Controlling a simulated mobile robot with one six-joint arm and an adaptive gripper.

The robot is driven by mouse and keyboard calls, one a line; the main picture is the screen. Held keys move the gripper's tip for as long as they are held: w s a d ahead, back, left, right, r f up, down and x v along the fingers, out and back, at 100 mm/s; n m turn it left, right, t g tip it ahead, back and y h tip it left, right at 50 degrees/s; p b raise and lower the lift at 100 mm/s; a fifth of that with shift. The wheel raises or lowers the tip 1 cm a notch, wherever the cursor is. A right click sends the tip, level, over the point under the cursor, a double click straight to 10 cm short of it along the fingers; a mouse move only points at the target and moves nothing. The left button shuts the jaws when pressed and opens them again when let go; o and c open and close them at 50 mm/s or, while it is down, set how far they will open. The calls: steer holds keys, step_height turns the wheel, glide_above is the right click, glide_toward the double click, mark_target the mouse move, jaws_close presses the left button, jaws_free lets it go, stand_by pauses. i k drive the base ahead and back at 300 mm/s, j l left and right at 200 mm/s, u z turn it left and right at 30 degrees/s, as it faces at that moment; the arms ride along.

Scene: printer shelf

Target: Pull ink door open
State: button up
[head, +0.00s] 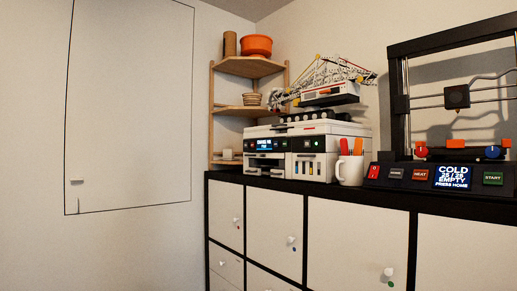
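A white and dark printer (345,130) stands on top of the cabinet, near the middle of the picture. Its front has a lit blue display on the left. The ink door (308,158) appears to be the right part of the front, with small coloured ink windows low on it. It looks shut, though it is small in this view. My gripper is not in view.
A white mug (350,170) with red and orange handles stands right of the printer, close to its front. A black 3D printer (455,175) stands further right. A crane model (330,90) sits on the printer. A wooden corner shelf (250,68) stands behind left.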

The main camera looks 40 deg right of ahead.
mark_target(306, 166)
steer(key=l+z, duration=0.1)
steer(key=z, duration=0.4)
steer(key=i+z, duration=0.1)
steer(key=z, duration=0.9)
steer(key=i+l, duration=0.05)
